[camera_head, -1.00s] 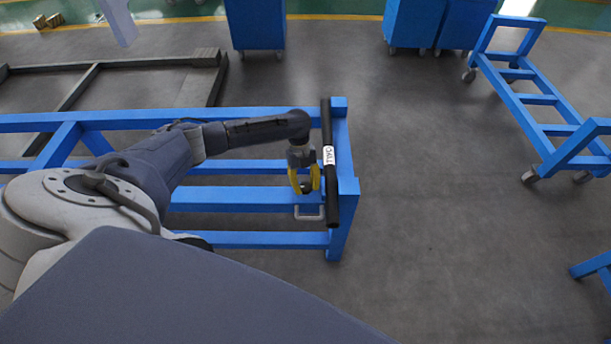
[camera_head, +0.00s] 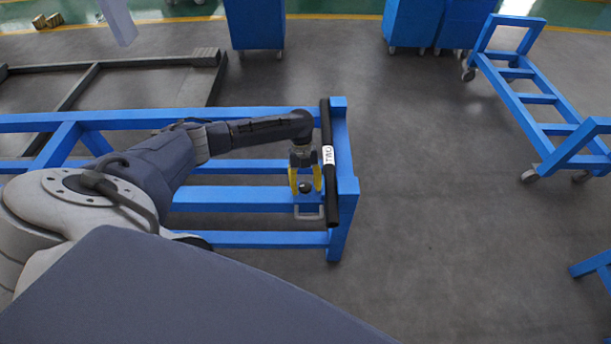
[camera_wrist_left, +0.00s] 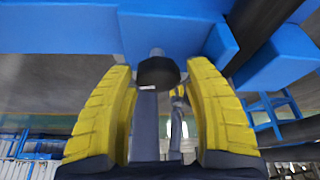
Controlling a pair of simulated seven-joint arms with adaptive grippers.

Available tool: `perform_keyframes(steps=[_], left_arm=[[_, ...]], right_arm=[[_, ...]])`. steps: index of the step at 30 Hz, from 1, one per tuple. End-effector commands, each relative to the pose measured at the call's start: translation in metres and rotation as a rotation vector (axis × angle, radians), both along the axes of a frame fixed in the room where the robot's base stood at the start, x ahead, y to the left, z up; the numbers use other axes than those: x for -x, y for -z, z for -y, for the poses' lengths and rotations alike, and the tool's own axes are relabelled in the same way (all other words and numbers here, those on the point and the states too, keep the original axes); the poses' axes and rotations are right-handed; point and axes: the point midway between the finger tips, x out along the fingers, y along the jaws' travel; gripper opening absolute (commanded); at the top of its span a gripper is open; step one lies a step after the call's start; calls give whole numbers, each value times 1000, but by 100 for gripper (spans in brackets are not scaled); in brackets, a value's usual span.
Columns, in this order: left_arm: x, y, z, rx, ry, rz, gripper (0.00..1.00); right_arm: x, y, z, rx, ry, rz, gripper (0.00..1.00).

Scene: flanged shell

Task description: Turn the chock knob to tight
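The chock knob (camera_head: 305,187) is a small dark round knob on the blue frame, near its right end. In the left wrist view the dark knob (camera_wrist_left: 158,72) sits beyond and between my two yellow fingers, with a gap on each side. My left gripper (camera_head: 305,188) is open, its fingers apart on either side of the knob in the head view. I see no finger touching it. A grey U-shaped handle (camera_head: 310,217) is just below the knob. My right gripper is in neither view. No tight marking is readable.
A black bar with a white label (camera_head: 331,200) runs along the right end of the blue frame (camera_head: 347,190), close beside my gripper. Blue carts (camera_head: 255,25) stand at the back. A blue wheeled trolley (camera_head: 530,98) stands at right. The floor between is clear.

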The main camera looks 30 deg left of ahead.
Motion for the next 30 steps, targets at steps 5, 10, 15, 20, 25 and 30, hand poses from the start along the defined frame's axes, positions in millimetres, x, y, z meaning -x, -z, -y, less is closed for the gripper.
perform_keyframes(steps=[5, 10, 15, 20, 25, 30], left_arm=[[-1, -1, -2, -2, -2, 1, 52], [-4, -9, -5, -3, -2, 2, 52], [-11, -34, -12, -2, -1, 5, 52], [-19, -60, -20, -3, 0, 4, 52], [-26, -84, -26, -3, -1, 3, 52], [-31, -101, -31, -3, -1, 1, 52]], right_arm=[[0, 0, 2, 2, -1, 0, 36], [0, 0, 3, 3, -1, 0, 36], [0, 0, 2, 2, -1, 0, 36], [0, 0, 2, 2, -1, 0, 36], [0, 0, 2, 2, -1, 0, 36], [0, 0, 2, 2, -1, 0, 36]])
